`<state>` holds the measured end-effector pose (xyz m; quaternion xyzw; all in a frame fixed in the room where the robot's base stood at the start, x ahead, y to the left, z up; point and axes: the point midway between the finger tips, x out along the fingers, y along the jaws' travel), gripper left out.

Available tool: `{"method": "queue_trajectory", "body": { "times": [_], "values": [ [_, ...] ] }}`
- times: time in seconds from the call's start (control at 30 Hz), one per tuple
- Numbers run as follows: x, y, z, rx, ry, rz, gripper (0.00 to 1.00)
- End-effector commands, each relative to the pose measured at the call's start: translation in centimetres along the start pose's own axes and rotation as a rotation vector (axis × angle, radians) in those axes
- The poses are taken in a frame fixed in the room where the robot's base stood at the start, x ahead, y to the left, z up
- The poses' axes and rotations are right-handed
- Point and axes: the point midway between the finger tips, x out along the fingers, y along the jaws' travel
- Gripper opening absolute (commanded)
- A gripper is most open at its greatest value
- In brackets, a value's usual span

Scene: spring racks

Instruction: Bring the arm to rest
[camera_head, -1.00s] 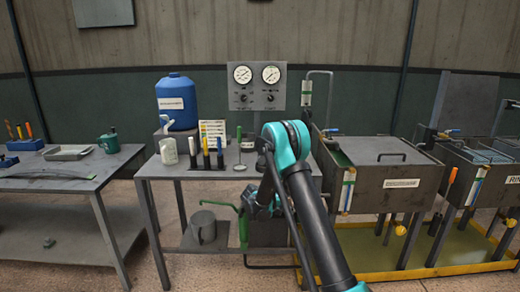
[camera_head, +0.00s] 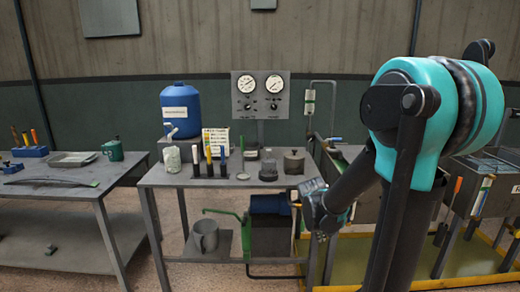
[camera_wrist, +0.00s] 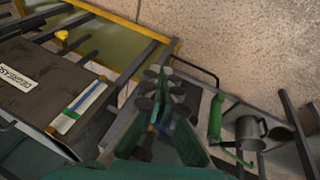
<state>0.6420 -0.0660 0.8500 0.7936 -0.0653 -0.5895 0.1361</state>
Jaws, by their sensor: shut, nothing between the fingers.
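My gripper (camera_head: 324,222) is small and partly hidden at the end of my dark and teal arm, near the right front corner of the middle bench (camera_head: 165,180) in the head view. In the wrist view, my gripper's fingers (camera_wrist: 160,82) are together with nothing between them. My teal arm joint fills the right side of the head view, covering much of the tanks behind it.
The bench holds a blue jug (camera_head: 181,110), several markers and a lidded dark pot (camera_head: 294,161). A metal mug (camera_head: 205,235) stands on its lower shelf. In the wrist view, a labelled tank (camera_wrist: 45,80) is at the left, and bare floor (camera_wrist: 245,45) is at upper right.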

Motion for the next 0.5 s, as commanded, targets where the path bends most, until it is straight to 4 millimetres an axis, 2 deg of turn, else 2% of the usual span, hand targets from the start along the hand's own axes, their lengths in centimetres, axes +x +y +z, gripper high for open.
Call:
{"method": "queue_trajectory", "body": {
  "times": [0.03, 0.3, 0.5],
  "values": [
    [-0.6, 0.0, 1.8, 0.016, 0.004, -0.026, 0.00],
    [-2.7, -1.8, 9.7, 0.094, 0.042, -0.168, 0.00],
    [-3.2, -3.3, 13.6, 0.139, 0.067, -0.240, 0.00]
  ]
}}
